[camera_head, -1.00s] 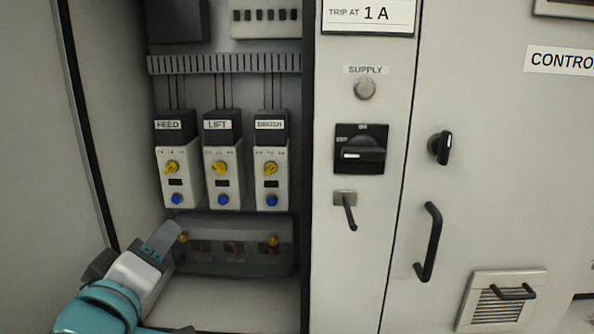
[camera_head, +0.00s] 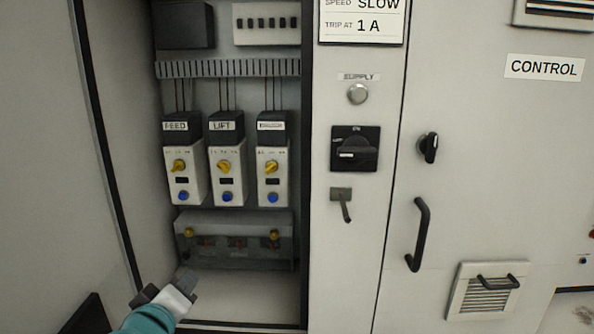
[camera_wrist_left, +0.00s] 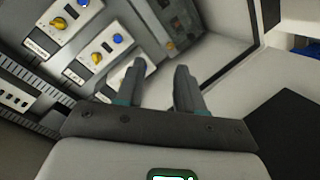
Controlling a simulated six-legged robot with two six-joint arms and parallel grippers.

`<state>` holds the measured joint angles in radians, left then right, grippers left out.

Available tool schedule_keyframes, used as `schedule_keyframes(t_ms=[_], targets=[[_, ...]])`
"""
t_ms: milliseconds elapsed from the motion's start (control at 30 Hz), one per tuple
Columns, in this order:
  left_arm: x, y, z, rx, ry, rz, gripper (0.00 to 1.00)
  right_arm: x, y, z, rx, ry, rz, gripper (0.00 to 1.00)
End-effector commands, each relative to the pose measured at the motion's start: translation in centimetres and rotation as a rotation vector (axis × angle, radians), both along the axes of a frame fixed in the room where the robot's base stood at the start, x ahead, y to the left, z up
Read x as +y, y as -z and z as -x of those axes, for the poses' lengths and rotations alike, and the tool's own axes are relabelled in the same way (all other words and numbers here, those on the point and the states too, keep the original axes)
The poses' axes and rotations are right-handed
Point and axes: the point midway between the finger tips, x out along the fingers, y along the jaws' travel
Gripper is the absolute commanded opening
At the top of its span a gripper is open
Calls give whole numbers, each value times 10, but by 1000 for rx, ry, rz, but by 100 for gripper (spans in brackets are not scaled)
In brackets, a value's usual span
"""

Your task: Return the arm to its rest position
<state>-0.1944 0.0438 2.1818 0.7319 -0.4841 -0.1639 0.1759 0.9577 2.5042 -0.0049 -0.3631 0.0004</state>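My left gripper (camera_head: 183,286) is low in the head view, in front of the floor of the open cabinet, below the grey terminal box (camera_head: 235,256). In the left wrist view its two fingers (camera_wrist_left: 158,85) stand apart with nothing between them. The FEED (camera_head: 184,174), LIFT (camera_head: 226,175) and third (camera_head: 272,175) modules, each with a yellow knob and a blue button, are above the gripper and apart from it. My right gripper is not in view.
The cabinet's left side panel (camera_head: 110,120) stands beside my left arm. To the right are the supply switch (camera_head: 356,149), a small lever (camera_head: 342,204), the control door's handle (camera_head: 419,235) and a vent (camera_head: 487,290). The space before the panels looks free.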

Motion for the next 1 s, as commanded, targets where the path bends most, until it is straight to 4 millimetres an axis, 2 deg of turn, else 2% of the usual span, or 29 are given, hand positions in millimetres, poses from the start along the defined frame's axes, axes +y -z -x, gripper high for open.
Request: schedule_keyframes(t_ms=[167, 267, 300, 367, 400, 467, 500, 600, 700, 800, 1000], targets=[[0, 92, -5, 205, 31, -70, 37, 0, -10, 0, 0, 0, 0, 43], [-2, 165, 7, 367, 79, -114, 37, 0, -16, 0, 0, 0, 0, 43], [-4, 198, 17, 441, 107, -128, 37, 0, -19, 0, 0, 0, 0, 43], [-8, 245, 38, 552, 157, -143, 37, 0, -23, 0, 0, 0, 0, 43], [-12, 274, 55, 623, 196, -150, 37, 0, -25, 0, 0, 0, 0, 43], [-19, 315, 85, 730, 260, -152, 37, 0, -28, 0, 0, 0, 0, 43], [-26, 339, 108, 798, 309, -149, 37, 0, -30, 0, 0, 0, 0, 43], [-44, 384, 166, 944, 436, -128, 37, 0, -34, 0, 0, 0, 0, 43], [-63, 408, 215, 1043, 562, -103, 37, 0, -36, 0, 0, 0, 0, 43], [-80, 415, 247, 1086, 678, -93, 37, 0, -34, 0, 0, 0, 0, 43], [-87, 410, 256, 1085, 737, -83, 37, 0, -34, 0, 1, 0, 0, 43]])
